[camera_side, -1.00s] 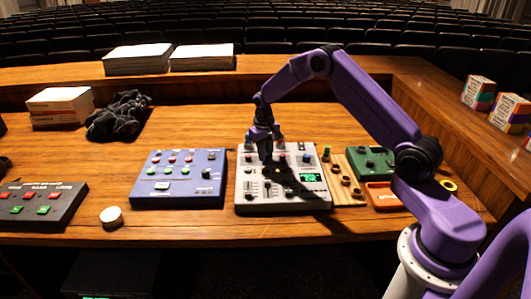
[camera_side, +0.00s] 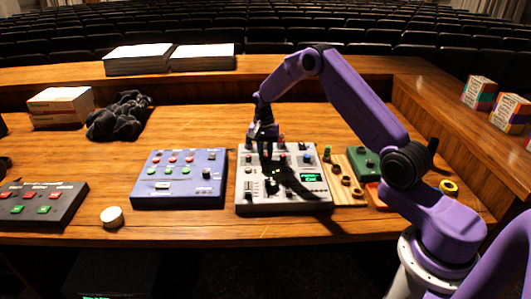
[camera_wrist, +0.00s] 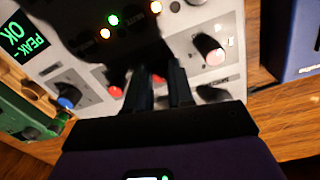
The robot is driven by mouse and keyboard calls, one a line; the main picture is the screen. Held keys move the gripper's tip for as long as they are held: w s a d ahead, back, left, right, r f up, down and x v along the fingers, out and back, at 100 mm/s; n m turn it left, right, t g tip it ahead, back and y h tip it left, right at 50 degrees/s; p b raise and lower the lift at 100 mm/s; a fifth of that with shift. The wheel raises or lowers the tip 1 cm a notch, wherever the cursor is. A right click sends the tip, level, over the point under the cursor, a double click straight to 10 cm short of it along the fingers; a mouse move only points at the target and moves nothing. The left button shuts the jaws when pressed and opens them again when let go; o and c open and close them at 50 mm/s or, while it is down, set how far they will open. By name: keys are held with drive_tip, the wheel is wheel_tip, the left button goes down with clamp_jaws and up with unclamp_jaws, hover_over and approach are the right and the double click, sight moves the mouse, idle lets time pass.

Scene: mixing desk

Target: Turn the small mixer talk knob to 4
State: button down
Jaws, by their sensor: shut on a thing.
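The small grey mixer (camera_side: 318,195) lies on the desk, with knobs, sliders and a lit green display (camera_side: 312,177). My gripper (camera_side: 267,153) points down over its upper half. In the wrist view my gripper (camera_wrist: 160,82) has its two dark fingers close together, shut on a small knob of the mixer. That knob is mostly hidden between the fingers and in shadow, so its pointer and label cannot be read. Beside the fingers are a red-capped knob (camera_wrist: 115,92), a blue-capped knob (camera_wrist: 68,102) and a pale red-marked knob (camera_wrist: 213,55).
A blue console (camera_side: 180,190) is left of the mixer, and a dark button box (camera_side: 40,205) is farther left. A wooden strip with knobs (camera_side: 350,193) and a green box (camera_side: 366,162) are at right. A white round cap (camera_side: 112,217) lies near the front edge.

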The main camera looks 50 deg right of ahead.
drive_tip(key=shift+m, duration=0.6)
drive_tip(key=c, duration=1)
unclamp_jaws()
drive_tip(key=r, duration=1.7)
drive_tip(key=shift+w+a+r, duration=0.15)
drive_tip(key=shift+w+r, duration=0.1)
drive_tip(key=shift+w, duration=0.1)
